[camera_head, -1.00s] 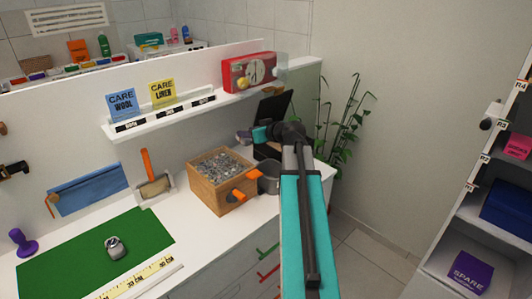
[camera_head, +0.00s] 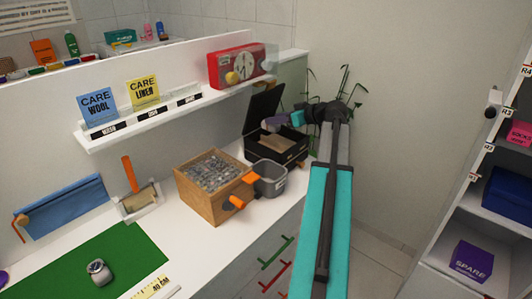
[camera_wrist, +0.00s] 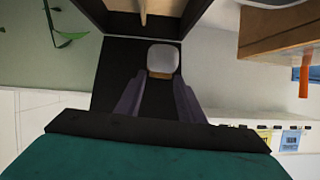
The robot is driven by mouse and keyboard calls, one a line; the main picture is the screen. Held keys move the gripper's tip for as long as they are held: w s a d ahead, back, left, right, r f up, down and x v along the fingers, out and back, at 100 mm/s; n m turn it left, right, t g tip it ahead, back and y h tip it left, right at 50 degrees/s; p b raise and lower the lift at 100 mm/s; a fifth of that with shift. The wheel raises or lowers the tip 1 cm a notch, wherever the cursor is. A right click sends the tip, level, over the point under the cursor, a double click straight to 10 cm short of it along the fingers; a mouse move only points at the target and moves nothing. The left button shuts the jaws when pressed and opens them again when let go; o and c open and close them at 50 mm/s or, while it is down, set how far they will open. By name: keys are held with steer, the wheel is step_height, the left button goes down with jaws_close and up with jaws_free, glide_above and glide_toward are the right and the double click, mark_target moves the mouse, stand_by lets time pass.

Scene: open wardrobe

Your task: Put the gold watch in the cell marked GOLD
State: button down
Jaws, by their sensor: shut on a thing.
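My gripper (camera_head: 277,121) is at the black box, in front of its raised lid and above its open inside. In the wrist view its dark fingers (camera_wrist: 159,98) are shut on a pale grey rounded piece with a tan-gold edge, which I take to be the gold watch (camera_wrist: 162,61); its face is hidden. The open black box (camera_head: 262,152) has a tan inside; its edge and tan dividers show at the top of the wrist view (camera_wrist: 112,22). No GOLD mark is readable. Another watch, silver-looking (camera_head: 98,271), sits on the green mat (camera_head: 130,252).
A wooden crate (camera_head: 205,203) of small grey pieces with orange handles and a grey bin (camera_head: 270,180) stand just before the box. A shelf (camera_head: 150,119) with care cards and a red clock case (camera_head: 240,67) runs behind. Open shelving (camera_head: 450,225) stands at right.

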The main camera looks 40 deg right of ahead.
mark_target(276, 133)
steer(key=shift+w+a, duration=0.1)
steer(key=shift+w, duration=0.05)
steer(key=shift+f, duration=0.2)
steer(key=shift+f+p, duration=0.7)
steer(key=shift+f, duration=2.25)
steer(key=shift+f, duration=0.1)
steer(key=shift+f+p, duration=0.5)
steer(key=shift+f, duration=1.25)
steer(key=shift+f, duration=0.1)
steer(key=c, duration=1.5)
jaws_free()
steer(key=shift+o, duration=0.2)
